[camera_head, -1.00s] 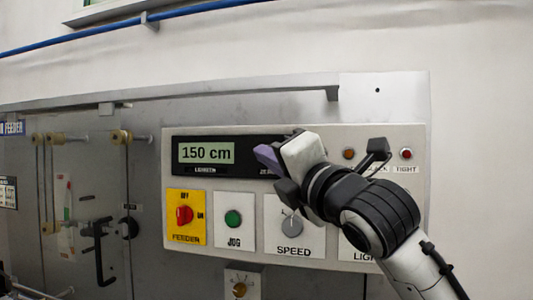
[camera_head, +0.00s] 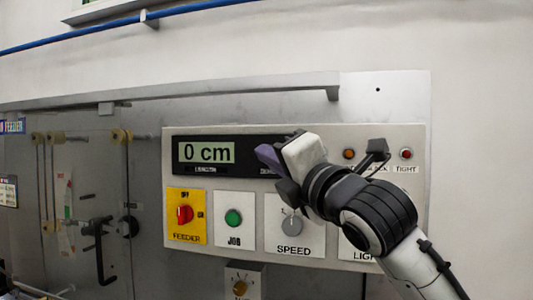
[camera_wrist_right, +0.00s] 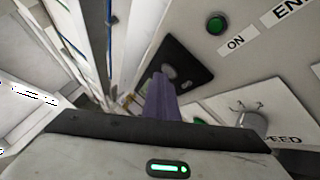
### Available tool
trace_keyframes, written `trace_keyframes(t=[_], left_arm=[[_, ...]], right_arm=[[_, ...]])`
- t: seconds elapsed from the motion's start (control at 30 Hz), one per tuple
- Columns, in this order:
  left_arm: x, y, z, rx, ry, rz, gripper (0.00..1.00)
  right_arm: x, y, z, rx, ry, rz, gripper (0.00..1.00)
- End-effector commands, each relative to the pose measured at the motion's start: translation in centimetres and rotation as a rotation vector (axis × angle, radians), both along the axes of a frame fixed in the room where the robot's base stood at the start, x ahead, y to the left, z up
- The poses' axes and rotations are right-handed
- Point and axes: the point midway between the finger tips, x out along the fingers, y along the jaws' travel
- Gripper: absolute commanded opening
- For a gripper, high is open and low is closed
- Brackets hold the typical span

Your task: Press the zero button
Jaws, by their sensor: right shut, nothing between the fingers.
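My left gripper is not in view.
Below the display are a red feeder switch (camera_head: 184,215), a green jog button (camera_head: 233,218) and a speed knob (camera_head: 292,224). An amber light (camera_head: 348,154) and a red light (camera_head: 406,154) are to the right. A grey rail (camera_head: 230,93) runs above the panel.

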Motion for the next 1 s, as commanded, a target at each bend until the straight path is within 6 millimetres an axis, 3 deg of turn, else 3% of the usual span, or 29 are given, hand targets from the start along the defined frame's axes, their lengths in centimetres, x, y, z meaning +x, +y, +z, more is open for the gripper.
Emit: trace_keyframes(t=[0.7, 1.0], left_arm=[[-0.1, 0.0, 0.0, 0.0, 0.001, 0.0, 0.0], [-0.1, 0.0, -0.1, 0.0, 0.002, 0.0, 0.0]], right_arm=[[-1.7, 0.5, -0.1, -0.001, 0.0, -0.001, 0.0], [-4.4, 1.4, 0.0, -0.001, -0.002, 0.001, 0.0]])
